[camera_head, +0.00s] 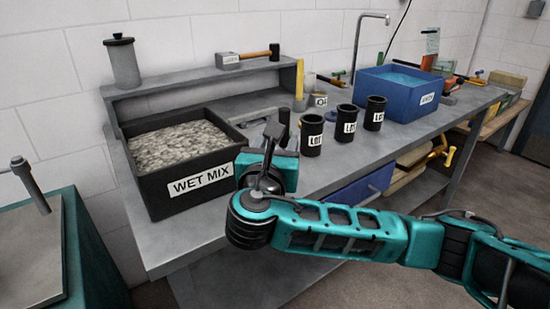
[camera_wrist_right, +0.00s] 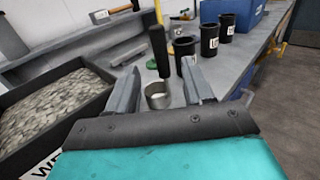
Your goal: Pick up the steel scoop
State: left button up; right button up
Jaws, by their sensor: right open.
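The steel scoop (camera_wrist_right: 157,97) shows in the right wrist view as a small steel cup with a black upright handle (camera_wrist_right: 158,52). It stands on the grey bench between the two fingers of my right gripper (camera_wrist_right: 161,88) as seen there, beyond the fingertips. My right gripper is open and empty, and I see no contact with the scoop. In the head view my right gripper (camera_head: 273,140) is over the bench front, beside the wet mix tub. A dark upright handle (camera_head: 284,116) shows just behind it; the scoop's cup is hidden there. My left gripper is not in view.
The black WET MIX tub (camera_head: 190,190) stands left of the gripper. Several black labelled cups (camera_head: 312,136) stand close on the right. A blue water bin (camera_head: 398,92) is farther right. A raised shelf (camera_head: 200,77) holding a hammer (camera_head: 247,58) runs behind.

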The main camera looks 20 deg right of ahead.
aim_at(284, 142)
jog(key=x, duration=1)
jog(key=shift+w+b, duration=0.15)
jog(key=shift+b, duration=0.25)
jog(key=shift+c, duration=0.5)
jog(key=c, duration=0.8)
